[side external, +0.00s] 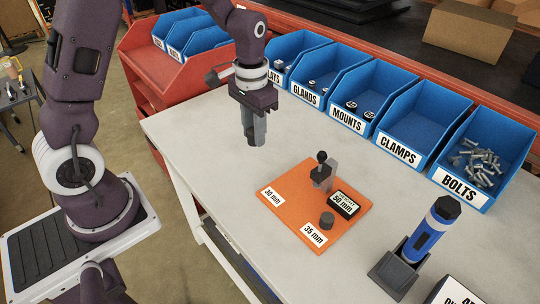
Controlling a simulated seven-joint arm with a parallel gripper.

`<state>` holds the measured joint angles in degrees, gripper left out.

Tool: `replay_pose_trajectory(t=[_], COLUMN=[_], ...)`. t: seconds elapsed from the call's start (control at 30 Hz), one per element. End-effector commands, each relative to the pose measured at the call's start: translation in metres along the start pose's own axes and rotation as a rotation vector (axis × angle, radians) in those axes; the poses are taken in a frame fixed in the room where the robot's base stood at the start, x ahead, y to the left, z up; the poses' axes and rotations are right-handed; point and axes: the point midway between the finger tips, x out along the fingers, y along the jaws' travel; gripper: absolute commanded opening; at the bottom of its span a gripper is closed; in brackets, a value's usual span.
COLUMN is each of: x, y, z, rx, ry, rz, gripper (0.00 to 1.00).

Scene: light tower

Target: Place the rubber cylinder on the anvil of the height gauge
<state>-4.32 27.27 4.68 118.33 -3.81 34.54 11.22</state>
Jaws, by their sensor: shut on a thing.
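My gripper (256,142) hangs above the white bench, left of and behind the orange board. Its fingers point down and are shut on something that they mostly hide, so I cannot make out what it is. The small height gauge (327,177) stands upright on the orange board, a grey body with a black knob on top. Its anvil is too small to make out clearly. A short dark cylinder (327,220) stands on the board near the "35 mm" label, apart from the gauge.
The orange board (290,215) carries "30 mm" and "35 mm" labels and a black-framed "50 mm" plate (344,205). Blue bins (415,120) line the back. A blue-and-black device (430,232) stands in a dark holder at the right. The bench left of the board is clear.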

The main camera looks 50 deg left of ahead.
Motion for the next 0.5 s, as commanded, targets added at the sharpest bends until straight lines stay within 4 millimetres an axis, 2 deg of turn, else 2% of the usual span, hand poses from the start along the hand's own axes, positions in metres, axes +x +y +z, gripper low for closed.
replay_pose_trajectory(t=[0.17,0.5], x=[0.002,0.014], y=[0.008,0.076], z=[-0.004,-0.025], rx=[0.091,0.870], ry=[0.000,-0.001], rz=[0.000,0.000], gripper=[0.00,0.00])
